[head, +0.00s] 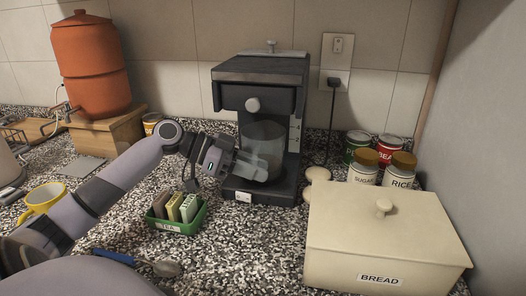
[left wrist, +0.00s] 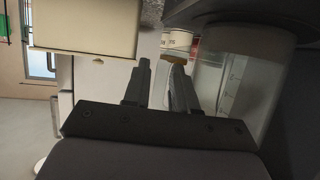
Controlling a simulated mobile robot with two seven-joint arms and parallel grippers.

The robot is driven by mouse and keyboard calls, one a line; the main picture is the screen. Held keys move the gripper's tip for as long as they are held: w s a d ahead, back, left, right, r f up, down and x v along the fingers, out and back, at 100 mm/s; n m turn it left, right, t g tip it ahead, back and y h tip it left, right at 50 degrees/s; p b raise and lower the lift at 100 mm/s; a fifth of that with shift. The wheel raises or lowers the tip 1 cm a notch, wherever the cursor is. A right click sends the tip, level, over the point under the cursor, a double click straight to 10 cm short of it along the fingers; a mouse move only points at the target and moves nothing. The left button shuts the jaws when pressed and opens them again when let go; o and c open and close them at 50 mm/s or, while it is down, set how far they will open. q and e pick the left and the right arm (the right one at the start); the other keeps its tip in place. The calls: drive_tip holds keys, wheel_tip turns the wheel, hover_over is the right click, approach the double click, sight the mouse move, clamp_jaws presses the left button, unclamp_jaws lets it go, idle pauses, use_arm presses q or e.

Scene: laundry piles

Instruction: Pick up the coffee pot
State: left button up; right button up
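The coffee pot (head: 265,143) is a clear glass vessel standing upright on the base of the dark coffee machine (head: 262,70). My left gripper (head: 248,168) reaches in from the left, its fingertips close against the lower left side of the pot. In the left wrist view the two fingers (left wrist: 160,85) stand apart with a gap between them. The glass pot (left wrist: 238,90) shows just right of the right finger; whether they touch, I cannot tell. I cannot make out a handle clearly. My right gripper is not in view.
A yellow cup (head: 42,198) and an orange clay pot (head: 90,65) are at the left.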

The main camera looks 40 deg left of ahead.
use_arm(q)
drive_tip(key=shift+c, duration=0.2)
clamp_jaws()
drive_tip(key=shift+r, duration=0.1)
